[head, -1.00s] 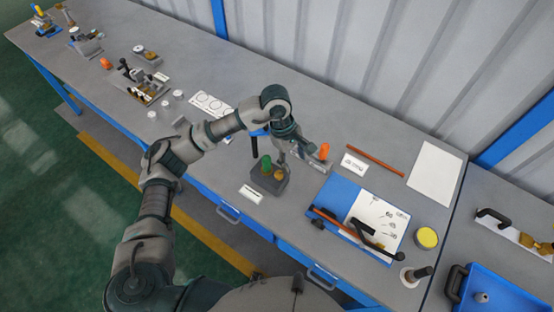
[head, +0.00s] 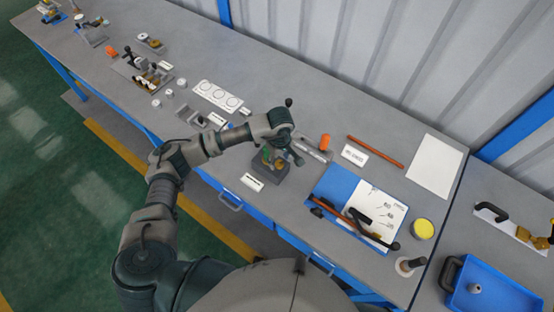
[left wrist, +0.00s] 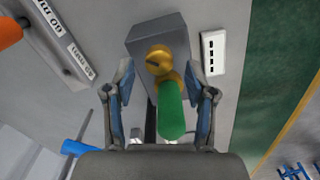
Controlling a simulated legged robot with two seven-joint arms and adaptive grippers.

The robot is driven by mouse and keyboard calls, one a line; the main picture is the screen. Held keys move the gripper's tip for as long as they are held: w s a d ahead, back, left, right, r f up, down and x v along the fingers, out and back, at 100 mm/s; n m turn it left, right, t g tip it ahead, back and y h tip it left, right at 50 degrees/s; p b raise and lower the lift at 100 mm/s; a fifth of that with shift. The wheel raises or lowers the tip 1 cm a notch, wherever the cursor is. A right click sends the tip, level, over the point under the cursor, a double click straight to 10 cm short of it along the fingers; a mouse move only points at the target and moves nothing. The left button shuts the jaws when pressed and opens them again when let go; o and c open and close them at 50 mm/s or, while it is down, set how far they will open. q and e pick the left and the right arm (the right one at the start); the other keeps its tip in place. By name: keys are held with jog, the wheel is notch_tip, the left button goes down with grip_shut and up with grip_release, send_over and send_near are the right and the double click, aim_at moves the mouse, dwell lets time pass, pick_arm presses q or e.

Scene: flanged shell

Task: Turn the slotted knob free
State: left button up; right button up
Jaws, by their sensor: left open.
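A brass knob with a dark slot (left wrist: 158,60) sits on a dark grey block (left wrist: 143,38) in the left wrist view. A green handle (left wrist: 171,110) on a second brass fitting stands beside it, pointing toward the camera. My left gripper (left wrist: 160,80) is open, one finger on each side of the brass fittings and green handle, with no clear contact. In the head view the block (head: 262,175) lies under my left gripper (head: 276,155), which hides much of the knob. My right gripper is not in view.
An orange-handled part (head: 324,142) lies right of the block, and a white label (head: 253,182) in front. A blue-handled thing (left wrist: 78,147) shows in the left wrist view.

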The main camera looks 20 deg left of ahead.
aim_at(279, 165)
pick_arm(q)
jog(key=shift+d+f, duration=0.8)
jog(key=shift+d, duration=0.05)
jog(key=shift+d+f, duration=0.1)
jog(key=shift+f, duration=0.15)
jog(key=shift+a, duration=0.85)
jog(key=shift+a+f, duration=0.1)
jog(key=shift+a, duration=0.25)
jog(key=c, duration=0.4)
jog(key=shift+w+a+f, duration=0.1)
jog(key=shift+a, duration=0.05)
grip_shut()
jog(key=shift+d, duration=0.75)
jog(key=shift+s, duration=0.2)
jog(key=shift+a, duration=0.15)
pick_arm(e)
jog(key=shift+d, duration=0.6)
